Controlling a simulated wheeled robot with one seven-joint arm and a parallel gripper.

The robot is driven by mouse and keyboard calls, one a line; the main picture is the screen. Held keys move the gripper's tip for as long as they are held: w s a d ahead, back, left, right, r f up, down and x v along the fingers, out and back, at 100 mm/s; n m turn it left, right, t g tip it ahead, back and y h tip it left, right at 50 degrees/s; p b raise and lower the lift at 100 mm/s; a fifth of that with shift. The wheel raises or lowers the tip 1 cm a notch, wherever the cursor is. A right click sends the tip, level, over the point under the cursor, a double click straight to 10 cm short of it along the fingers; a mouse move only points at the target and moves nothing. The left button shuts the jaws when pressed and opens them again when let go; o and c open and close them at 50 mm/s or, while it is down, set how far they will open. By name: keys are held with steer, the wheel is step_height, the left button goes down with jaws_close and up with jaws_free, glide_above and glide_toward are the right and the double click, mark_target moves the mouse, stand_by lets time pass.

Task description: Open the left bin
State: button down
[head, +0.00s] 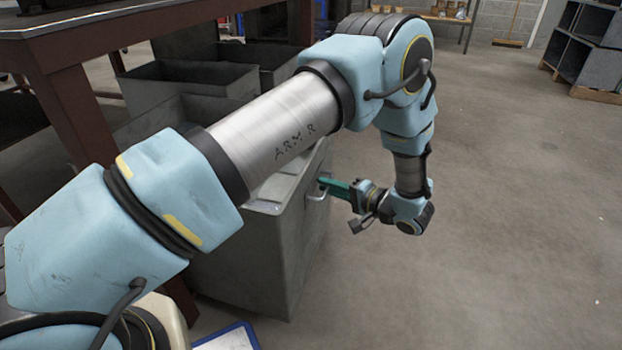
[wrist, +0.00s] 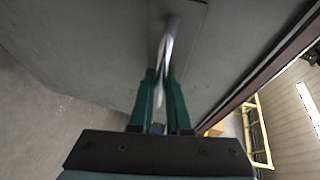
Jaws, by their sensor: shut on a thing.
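A grey metal bin (head: 260,256) stands under my arm in the head view, and its front face (wrist: 90,45) fills much of the wrist view. A silver bar handle (wrist: 170,45) on a plate sticks out from that face; it also shows in the head view (head: 317,195). My gripper (head: 325,184) has green fingers and is at the handle. In the wrist view the fingers (wrist: 163,78) are shut on the lower part of the handle. My arm hides part of the bin's top, so how far it is out cannot be told.
More grey bins (head: 190,83) stand behind, under a brown-framed bench (head: 75,100). A blue-edged board (head: 230,338) lies at the bottom. Grey shelving (head: 590,50) stands at the far right. The concrete floor (head: 480,200) to the right is clear.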

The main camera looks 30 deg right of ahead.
steer(key=shift+s+d, duration=0.4)
steer(key=shift+s, duration=0.1)
steer(key=c, duration=1.2)
jaws_free()
steer(key=shift+o, duration=0.2)
steer(key=p+v, duration=0.1)
steer(key=v, duration=0.9)
steer(key=shift+s+d+p, duration=0.15)
steer(key=shift+s+p, duration=0.2)
steer(key=shift+p, duration=0.05)
